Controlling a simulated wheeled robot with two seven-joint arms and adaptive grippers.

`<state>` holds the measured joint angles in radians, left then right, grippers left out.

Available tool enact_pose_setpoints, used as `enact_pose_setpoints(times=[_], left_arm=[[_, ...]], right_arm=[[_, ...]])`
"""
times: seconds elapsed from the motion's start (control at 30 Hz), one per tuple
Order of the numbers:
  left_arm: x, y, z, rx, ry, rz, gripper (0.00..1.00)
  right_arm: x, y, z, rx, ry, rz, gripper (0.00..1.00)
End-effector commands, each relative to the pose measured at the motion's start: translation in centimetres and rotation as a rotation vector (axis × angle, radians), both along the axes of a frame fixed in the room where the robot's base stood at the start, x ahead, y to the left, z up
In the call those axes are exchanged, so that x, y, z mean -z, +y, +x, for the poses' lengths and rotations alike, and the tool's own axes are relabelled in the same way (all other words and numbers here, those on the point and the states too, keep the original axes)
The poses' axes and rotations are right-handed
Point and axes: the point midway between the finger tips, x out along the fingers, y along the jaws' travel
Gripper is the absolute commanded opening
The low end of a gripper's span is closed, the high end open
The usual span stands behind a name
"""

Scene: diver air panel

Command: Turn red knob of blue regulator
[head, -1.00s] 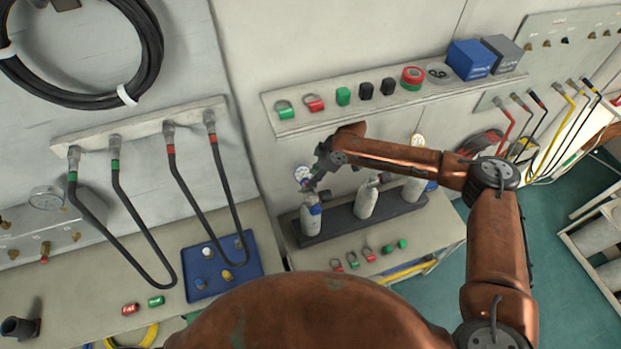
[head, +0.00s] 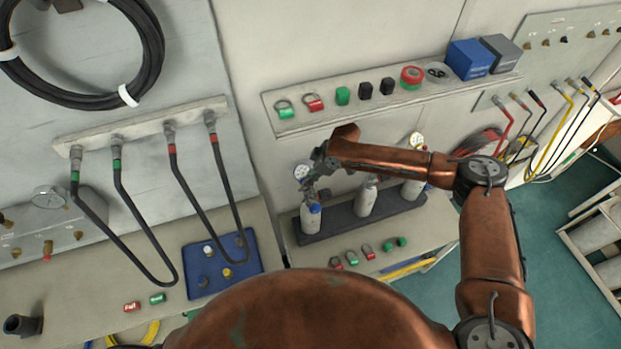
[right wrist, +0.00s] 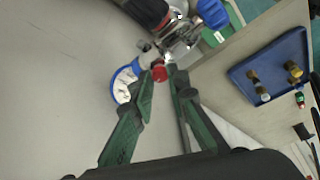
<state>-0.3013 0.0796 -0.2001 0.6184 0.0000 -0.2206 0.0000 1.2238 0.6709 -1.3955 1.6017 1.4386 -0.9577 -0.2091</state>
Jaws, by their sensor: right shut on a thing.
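The blue regulator is on the leftmost grey cylinder (head: 311,219). Its round gauge (head: 301,172) and a blue part (head: 314,208) show in the head view. In the right wrist view I see the blue-rimmed gauge (right wrist: 124,85), the metal body (right wrist: 182,42) and the red knob (right wrist: 159,74). My right gripper (right wrist: 160,73) has its green fingers on either side of the red knob, shut on it. In the head view my right gripper (head: 317,172) is beside the regulator and hides the knob. My left gripper is not in view.
Two more cylinders (head: 366,197) stand to the right in the dark rack (head: 333,224). A wall shelf (head: 300,127) with small coloured parts and boxes is above. A blue tray (head: 192,259) is at left. Several coloured parts (head: 368,251) lie in front of the rack.

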Motion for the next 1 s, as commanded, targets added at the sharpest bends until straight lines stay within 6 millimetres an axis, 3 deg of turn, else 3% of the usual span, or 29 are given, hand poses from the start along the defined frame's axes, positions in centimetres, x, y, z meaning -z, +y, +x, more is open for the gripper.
enact_pose_setpoints(times=[0.33, 0.7, 1.0], left_arm=[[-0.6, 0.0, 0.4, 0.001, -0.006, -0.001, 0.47], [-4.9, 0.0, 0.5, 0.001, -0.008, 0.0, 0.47], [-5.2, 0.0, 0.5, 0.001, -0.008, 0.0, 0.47]], right_arm=[[-0.1, 0.1, -0.1, 0.015, 0.002, 0.0, 0.0], [-0.4, 0.2, -0.4, 0.243, 0.003, 0.002, 0.0], [-0.1, 0.2, -0.3, 0.294, -0.001, 0.002, 0.0]])
